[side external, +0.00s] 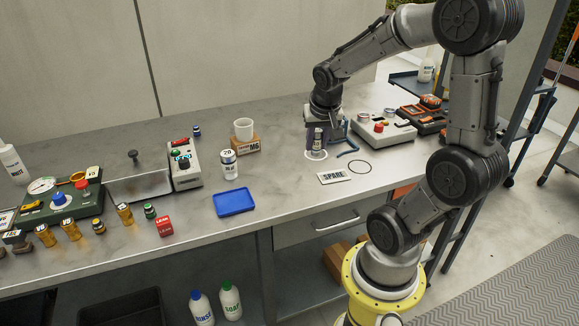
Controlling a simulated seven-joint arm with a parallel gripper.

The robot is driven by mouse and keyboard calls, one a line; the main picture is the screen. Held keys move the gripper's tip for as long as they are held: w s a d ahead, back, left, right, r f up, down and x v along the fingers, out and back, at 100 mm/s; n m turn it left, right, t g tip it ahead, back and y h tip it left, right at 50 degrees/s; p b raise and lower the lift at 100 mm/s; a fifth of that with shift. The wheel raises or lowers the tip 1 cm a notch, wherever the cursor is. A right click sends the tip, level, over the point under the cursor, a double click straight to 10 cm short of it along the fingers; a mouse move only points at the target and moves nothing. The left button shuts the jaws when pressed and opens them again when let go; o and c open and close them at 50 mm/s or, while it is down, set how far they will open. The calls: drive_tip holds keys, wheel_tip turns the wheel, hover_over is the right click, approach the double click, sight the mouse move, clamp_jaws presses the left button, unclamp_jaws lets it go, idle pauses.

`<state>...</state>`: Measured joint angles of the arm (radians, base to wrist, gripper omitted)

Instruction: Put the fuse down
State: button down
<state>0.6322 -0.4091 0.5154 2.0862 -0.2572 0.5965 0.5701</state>
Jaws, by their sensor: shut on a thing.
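My gripper (317,137) points straight down at the right part of the bench and is shut on the fuse. The fuse (316,146) is a small upright cylinder, partly hidden by the fingers. Its lower end is at or just above a white round mark (312,156) on the bench top; I cannot tell whether it touches. A white plate reading SPARE (334,177) lies on the bench just in front of the mark.
A white can (229,165), a blue tray (234,202) and a cardboard box (245,145) stand left, with clear bench between.

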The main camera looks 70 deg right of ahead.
drive_tip(key=shift+a+r, duration=0.25)
drive_tip(key=shift+a, duration=0.1)
drive_tip(key=shift+w+r, duration=0.1)
drive_tip(key=shift+r, duration=0.1)
drive_tip(key=w+d+f, duration=0.2)
drive_tip(key=w+f, duration=0.1)
drive_tip(key=w+d+f, duration=0.6)
drive_tip(key=w, duration=0.1)
drive_tip(key=shift+w+d, duration=0.1)
drive_tip(key=shift+d, duration=0.1)
drive_tip(key=shift+w+d+f, duration=0.1)
drive_tip(key=shift+w+f, duration=0.05)
drive_tip(key=shift+f, duration=1.7)
drive_tip(key=shift+f, duration=0.2)
drive_tip(key=c, duration=0.6)
unclamp_jaws()
